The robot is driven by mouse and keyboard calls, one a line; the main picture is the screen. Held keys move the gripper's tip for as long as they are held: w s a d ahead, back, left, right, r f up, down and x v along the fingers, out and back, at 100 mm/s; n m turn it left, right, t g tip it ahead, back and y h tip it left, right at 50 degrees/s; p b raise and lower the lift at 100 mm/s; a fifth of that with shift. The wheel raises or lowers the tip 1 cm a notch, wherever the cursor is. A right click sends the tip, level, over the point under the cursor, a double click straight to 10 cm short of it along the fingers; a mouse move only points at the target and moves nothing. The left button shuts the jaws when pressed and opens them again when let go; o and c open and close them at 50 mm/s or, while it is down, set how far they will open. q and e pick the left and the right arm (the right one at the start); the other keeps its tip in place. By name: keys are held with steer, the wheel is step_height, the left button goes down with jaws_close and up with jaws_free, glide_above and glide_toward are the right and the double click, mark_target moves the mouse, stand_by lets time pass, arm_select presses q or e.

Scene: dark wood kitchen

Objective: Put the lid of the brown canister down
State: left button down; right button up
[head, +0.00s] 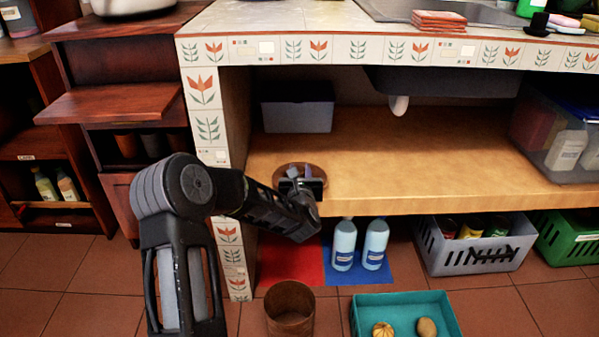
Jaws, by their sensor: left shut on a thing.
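The brown canister (290,309) stands upright on the tiled floor, its top open. Its round brown lid (283,170) is at the front left of the wooden shelf under the counter. My left gripper (302,184) is shut on the lid, reaching in from the left, and covers part of it. I cannot tell whether the lid touches the shelf or is held just above it. My right gripper is not in view.
A grey box (297,107) stands behind on the shelf (420,155); the shelf's middle is clear. Below are two blue bottles (344,245), a grey crate (480,250) and a teal tray (405,300).

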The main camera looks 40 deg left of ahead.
arm_select(q)
steer(key=c, duration=1.1)
jaws_free()
steer(key=shift+f, duration=0.1)
steer(key=shift+s+d+r, duration=0.2)
steer(key=shift+r, duration=0.05)
steer(key=p+v, duration=0.4)
steer(key=v, duration=0.7)
steer(key=shift+s, duration=0.2)
steer(key=shift+d, duration=0.2)
